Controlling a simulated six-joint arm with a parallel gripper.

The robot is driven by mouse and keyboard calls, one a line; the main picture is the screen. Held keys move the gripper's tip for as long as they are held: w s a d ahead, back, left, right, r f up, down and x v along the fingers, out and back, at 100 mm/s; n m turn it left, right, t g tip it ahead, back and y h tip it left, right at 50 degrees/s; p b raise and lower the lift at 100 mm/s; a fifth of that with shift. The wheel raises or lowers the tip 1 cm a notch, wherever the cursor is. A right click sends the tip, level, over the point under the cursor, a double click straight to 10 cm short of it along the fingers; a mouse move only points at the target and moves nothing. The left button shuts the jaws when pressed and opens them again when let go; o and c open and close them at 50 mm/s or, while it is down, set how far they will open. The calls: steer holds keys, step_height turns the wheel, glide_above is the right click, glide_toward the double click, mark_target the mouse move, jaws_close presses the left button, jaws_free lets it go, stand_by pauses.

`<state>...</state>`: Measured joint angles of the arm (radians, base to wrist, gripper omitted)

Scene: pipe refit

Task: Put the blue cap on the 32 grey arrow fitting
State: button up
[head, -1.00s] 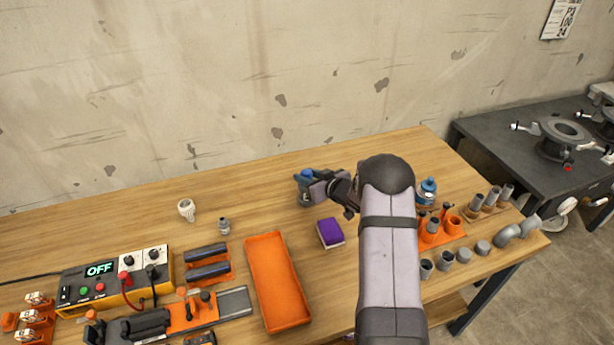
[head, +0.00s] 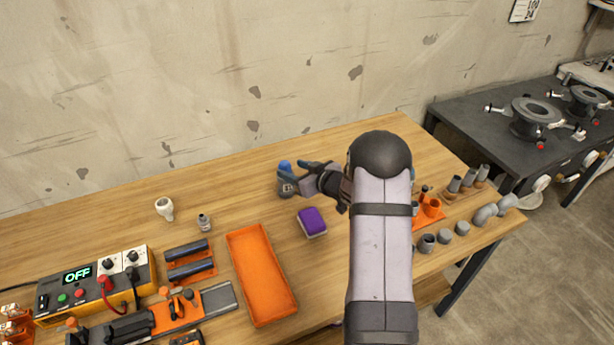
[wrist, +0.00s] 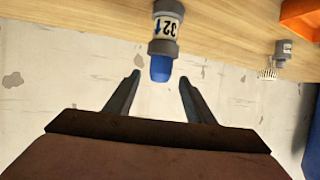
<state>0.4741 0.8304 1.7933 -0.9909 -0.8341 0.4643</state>
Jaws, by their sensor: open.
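The grey fitting (head: 286,188) stands upright on the table, left of my gripper in the head view. In the wrist view, which shows the scene upside down, the fitting (wrist: 164,46) has a white label with "32" and a blue arrow. The blue cap (wrist: 160,68) sits on the fitting's upper end, in line with it. The cap also shows in the head view (head: 284,165). My gripper (wrist: 160,78) is open, with one finger on each side of the cap in the picture and visible gaps between. In the head view my gripper (head: 301,173) is just right of the fitting.
A purple sponge (head: 312,221) and an orange tray (head: 262,275) lie nearer the front. A white fitting (head: 165,208) and a small grey fitting (head: 204,222) stand to the left. Grey pipe pieces (head: 461,229) stand at the right. The table behind the fitting is clear.

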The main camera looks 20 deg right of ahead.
steer(key=v, duration=0.7)
steer(key=shift+b, duration=0.4)
steer(key=s+a+f+m+g+h, duration=0.1)
steer(key=s+a+g, duration=0.3)
steer(key=s, duration=0.6)
steer(key=s+a+m+g+h, duration=0.1)
steer(key=s+a+g, duration=0.3)
steer(key=s, duration=0.7)
steer(key=s+a+f+m+g+h, duration=0.1)
steer(key=s+a+g, duration=0.4)
steer(key=s, duration=0.6)
steer(key=shift+a+f, duration=0.3)
steer(key=shift+a, duration=0.65)
steer(key=shift+r, duration=0.1)
steer(key=shift+r+p, duration=0.65)
steer(key=shift+p, duration=0.1)
